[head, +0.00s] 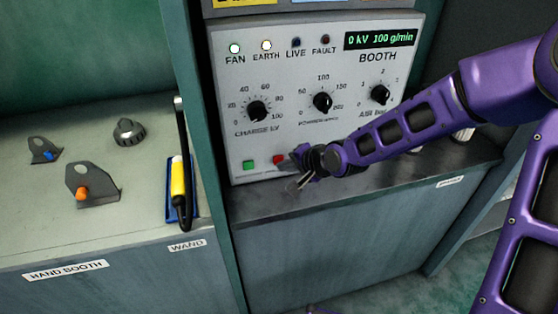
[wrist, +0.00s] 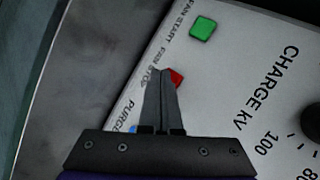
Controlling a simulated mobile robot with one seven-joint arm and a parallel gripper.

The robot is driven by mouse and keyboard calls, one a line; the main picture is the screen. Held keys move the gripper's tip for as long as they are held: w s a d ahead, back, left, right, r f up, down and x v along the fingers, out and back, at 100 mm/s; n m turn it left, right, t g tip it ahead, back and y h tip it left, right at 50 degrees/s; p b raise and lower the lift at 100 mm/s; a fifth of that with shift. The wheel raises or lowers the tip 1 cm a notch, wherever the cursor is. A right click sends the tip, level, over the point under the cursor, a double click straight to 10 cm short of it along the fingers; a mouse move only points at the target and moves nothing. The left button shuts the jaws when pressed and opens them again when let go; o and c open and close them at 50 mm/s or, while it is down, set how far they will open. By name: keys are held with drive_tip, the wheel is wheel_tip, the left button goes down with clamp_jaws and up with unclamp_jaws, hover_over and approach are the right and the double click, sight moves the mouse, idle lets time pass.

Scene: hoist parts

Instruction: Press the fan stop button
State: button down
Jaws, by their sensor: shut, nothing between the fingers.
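The control panel (head: 300,135) has a green fan start button (head: 249,164) and a red fan stop button (head: 279,159) low on its face. My gripper (head: 302,186) is shut and empty, in front of the lower panel near the red button. In the wrist view the shut fingertips (wrist: 160,72) lie just beside the red fan stop button (wrist: 177,78), partly covering it and the "FAN STOP" label. I cannot tell whether they touch it. The green button (wrist: 203,28) shows clear of the fingers. The green FAN lamp (head: 235,48) is lit.
A blue button (wrist: 132,129) by the "PURGE" label is partly hidden by my gripper. Three black dials, including the charge dial (head: 257,110), sit above the buttons. A ledge (head: 340,188) runs below the panel.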

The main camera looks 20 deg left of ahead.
drive_tip(key=shift+w+a, duration=0.25)
drive_tip(key=shift+w, duration=0.1)
idle(0.7)
drive_tip(key=shift+s+d, duration=0.1)
drive_tip(key=shift+s+d+p, duration=0.4)
drive_tip(key=shift+s, duration=0.2)
drive_tip(key=shift+s+d+r+p, duration=0.1)
drive_tip(key=shift+s+d+p, duration=0.25)
drive_tip(key=shift+s, duration=0.25)
drive_tip(key=shift+s+d+p, duration=0.25)
drive_tip(key=shift+s+d, duration=0.15)
drive_tip(key=shift+s, duration=0.2)
drive_tip(key=shift+s+d+p, duration=0.15)
drive_tip(key=shift+s+d, duration=0.15)
drive_tip(key=shift+s, duration=0.2)
drive_tip(key=shift+s+d+p, duration=0.15)
drive_tip(key=shift+s+d, duration=0.1)
drive_tip(key=shift+s, duration=0.2)
drive_tip(key=shift+w, duration=0.1)
